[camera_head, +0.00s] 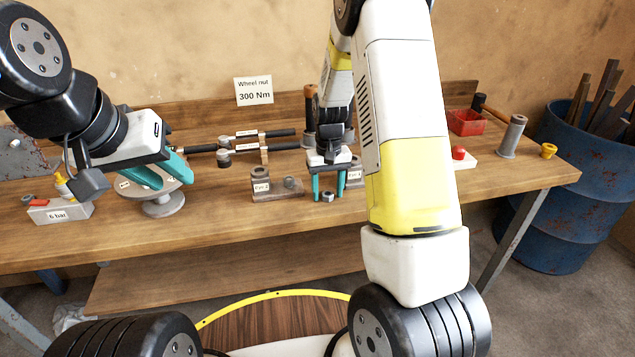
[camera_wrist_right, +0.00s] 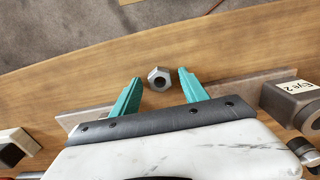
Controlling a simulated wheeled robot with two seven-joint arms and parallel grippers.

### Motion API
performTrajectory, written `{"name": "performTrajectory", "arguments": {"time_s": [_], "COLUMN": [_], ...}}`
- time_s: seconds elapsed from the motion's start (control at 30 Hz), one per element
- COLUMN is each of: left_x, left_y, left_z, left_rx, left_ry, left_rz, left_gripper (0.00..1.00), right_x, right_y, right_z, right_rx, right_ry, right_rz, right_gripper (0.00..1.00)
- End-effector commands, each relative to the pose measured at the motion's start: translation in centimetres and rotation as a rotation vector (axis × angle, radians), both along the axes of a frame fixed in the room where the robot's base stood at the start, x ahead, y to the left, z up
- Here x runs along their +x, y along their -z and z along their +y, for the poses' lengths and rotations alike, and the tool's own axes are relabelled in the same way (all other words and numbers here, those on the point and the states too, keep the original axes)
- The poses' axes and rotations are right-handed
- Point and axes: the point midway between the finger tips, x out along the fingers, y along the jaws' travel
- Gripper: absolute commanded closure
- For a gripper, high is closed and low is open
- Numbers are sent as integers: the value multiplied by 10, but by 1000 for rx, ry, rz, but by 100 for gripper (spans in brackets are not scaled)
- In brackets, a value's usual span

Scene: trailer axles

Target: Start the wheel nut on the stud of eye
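A grey hex wheel nut (camera_head: 327,197) lies on the wooden bench, and it also shows in the right wrist view (camera_wrist_right: 159,78). My right gripper (camera_head: 328,193) points down over it, open. In the right wrist view the nut sits between the two teal fingertips (camera_wrist_right: 158,76), with gaps on both sides. The block labelled Eye 2 (camera_head: 270,187) stands left of the gripper; its label also shows in the right wrist view (camera_wrist_right: 300,88). The block labelled Eye 1 (camera_head: 354,174) is partly hidden behind the gripper. My left gripper (camera_head: 170,184) is open over a round grey stand (camera_head: 163,204).
Two torque wrenches (camera_head: 260,142) lie on a rack at the back. A 6 bar box (camera_head: 60,212) stands left. A red bin (camera_head: 466,122), a grey cylinder (camera_head: 512,137) and a yellow part (camera_head: 548,150) are at the right. A blue barrel (camera_head: 570,200) stands beyond the bench.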

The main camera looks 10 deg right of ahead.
Motion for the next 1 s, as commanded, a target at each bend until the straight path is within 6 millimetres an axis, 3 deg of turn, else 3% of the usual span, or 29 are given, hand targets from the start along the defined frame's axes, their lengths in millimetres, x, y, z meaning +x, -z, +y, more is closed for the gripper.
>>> {"name": "performTrajectory", "arguments": {"time_s": [0.03, 0.23, 0.27, 0.67, 0.93, 1.0], "left_x": [0, 0, 0, 0, 0, 0], "left_y": [0, 0, 0, 0, 0, 0], "left_z": [0, 0, 0, 0, 0, 0], "left_rx": [0, 0, 0, 0, 0, 0], "left_ry": [0, 0, 0, 0, 0, 0], "left_rz": [0, 0, 0, 0, 0, 0], "left_gripper": [64, 64, 64, 64, 64, 64], "right_x": [0, 0, 0, 1, 1, -11], "right_y": [0, 0, 0, -5, -36, -38], "right_z": [0, 0, 0, 0, 0, 3], "right_rx": [0, 0, 0, 0, 1, 1], "right_ry": [0, 0, 0, 0, -1, -2], "right_rz": [0, 0, 0, -2, -5, 0], "right_gripper": [59, 98, 100, 100, 100, 100]}}
